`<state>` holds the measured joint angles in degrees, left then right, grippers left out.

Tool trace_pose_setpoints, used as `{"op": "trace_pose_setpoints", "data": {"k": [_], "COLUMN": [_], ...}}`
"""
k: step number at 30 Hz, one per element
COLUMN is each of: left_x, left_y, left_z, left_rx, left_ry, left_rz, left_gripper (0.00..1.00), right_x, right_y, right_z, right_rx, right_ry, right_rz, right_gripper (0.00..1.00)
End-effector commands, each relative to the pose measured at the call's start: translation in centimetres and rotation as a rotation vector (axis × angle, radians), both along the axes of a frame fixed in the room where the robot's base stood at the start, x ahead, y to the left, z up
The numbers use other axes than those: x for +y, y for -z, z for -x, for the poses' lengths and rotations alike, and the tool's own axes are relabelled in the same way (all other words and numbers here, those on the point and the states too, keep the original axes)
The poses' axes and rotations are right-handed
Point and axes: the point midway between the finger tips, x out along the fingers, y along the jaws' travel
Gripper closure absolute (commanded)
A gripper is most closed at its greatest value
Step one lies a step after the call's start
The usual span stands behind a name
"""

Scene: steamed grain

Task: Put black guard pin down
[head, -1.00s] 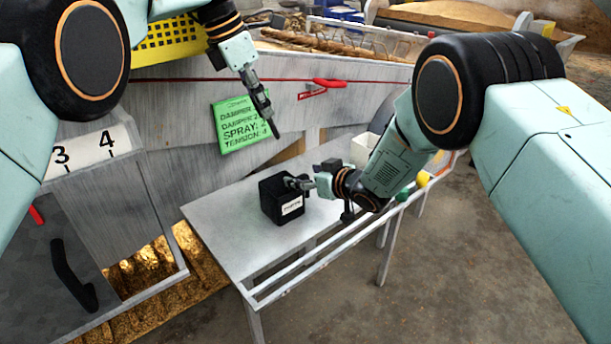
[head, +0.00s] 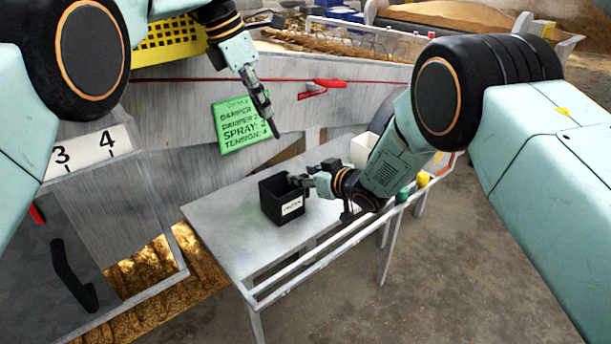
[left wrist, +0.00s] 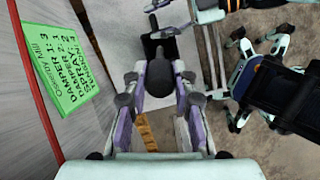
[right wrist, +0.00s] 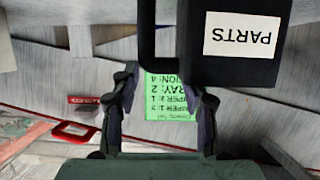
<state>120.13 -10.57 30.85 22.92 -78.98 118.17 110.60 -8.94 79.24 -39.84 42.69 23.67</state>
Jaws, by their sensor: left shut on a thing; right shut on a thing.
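The black guard pin (left wrist: 160,76) sits between the fingers of my left gripper (left wrist: 158,95) in the left wrist view. In the head view my left gripper (head: 262,103) is raised in front of the grey machine wall, and the pin's dark tip (head: 276,132) points down. My right gripper (head: 300,181) is shut on the black parts box (head: 276,207), at its right side. The open-topped box stands on the metal table (head: 225,222). In the right wrist view the labelled box (right wrist: 197,60) is at the top right, with a black handle-like bar beside it.
A green settings sign (head: 240,124) hangs on the machine wall behind my left gripper. A white container (head: 362,150) stands at the table's far end. Green and yellow knobs (head: 423,178) sit along the table's right edge. The table's left part is clear.

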Motion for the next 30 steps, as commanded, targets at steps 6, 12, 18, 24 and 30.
{"op": "trace_pose_setpoints", "data": {"k": [6, 12, 18, 24, 30], "left_x": [-0.3, -0.8, -1.3, -1.1, -1.1], "left_y": [0.3, 3.1, 8.4, 10.0, 12.8], "left_z": [0.2, 1.1, 1.2, 0.2, 0.1], "left_rx": [0.001, 0.006, 0.004, -0.002, 0.004], "left_ry": [0.004, -0.007, -0.084, -0.147, -0.154], "left_rz": [-0.001, -0.002, -0.002, 0.000, -0.001], "left_gripper": [1.00, 1.00, 1.00, 1.00, 1.00], "right_x": [0.0, 0.0, 0.0, 0.0, 0.0], "right_y": [0.0, 0.0, 0.0, 0.0, 0.0], "right_z": [0.0, 0.0, 0.0, 0.0, 0.0], "right_rx": [0.000, 0.000, -0.001, 0.000, 0.000], "right_ry": [0.000, 0.000, 0.000, 0.000, 0.000], "right_rz": [0.000, 0.000, -0.001, 0.000, 0.000], "right_gripper": [0.89, 0.89, 0.89, 0.89, 0.89]}}
